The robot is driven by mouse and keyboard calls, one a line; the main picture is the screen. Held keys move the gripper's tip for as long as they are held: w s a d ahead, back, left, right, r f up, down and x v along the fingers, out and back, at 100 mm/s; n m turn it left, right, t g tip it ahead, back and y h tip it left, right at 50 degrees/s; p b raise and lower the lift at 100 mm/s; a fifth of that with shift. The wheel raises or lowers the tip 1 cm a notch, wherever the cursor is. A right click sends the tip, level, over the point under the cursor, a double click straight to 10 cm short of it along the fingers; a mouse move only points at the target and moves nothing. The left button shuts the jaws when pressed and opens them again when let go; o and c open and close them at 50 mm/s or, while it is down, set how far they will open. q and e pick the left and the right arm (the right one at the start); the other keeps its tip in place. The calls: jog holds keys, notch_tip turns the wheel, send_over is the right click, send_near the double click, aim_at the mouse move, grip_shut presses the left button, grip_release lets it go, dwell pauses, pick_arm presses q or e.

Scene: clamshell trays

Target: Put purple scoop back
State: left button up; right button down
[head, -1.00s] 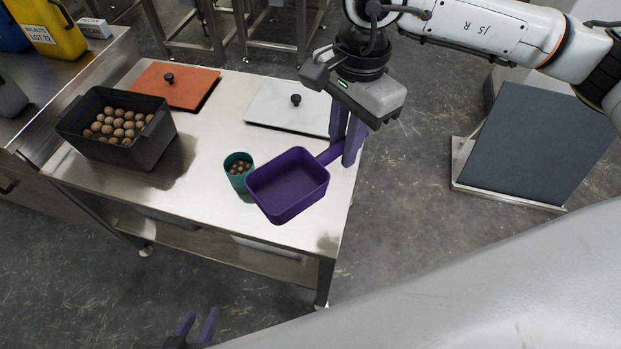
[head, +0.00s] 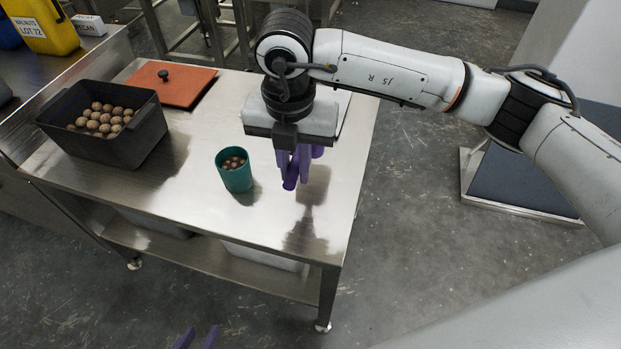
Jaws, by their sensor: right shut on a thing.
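My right gripper (head: 296,172) is over the right part of the steel table, fingers down, shut on the purple scoop (head: 289,184). Only a small dark purple part of the scoop shows between the fingers; its bowl is hidden behind the gripper and wrist. I cannot tell how the scoop is tilted. My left gripper (head: 198,337) shows only its purple fingertips at the bottom edge, apart and empty, well in front of the table.
A teal cup (head: 236,178) with brown nuts stands left of the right gripper. A black bin (head: 125,148) of walnuts is at the left, with an orange lid (head: 190,88) behind it. A white lid (head: 344,104) is mostly hidden behind my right arm. The table's front is clear.

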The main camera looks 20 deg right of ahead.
jog(key=shift+a+f+m, duration=0.15)
jog(key=shift+f+m, duration=0.1)
jog(key=shift+m, duration=0.15)
jog(key=shift+f, duration=0.35)
notch_tip(320, 180, down, 9)
jog(key=shift+f+b, duration=0.1)
jog(key=shift+b, duration=0.2)
jog(key=shift+f, duration=0.15)
jog(key=c, duration=1.7)
grip_release()
jog(key=shift+o, duration=0.2)
jog(key=r, duration=0.8)
jog(key=r+p, duration=0.1)
jog(key=r, duration=0.3)
jog(key=shift+s+a+r, duration=0.15)
jog(key=shift+s+r, duration=0.05)
jog(key=shift+s, duration=0.15)
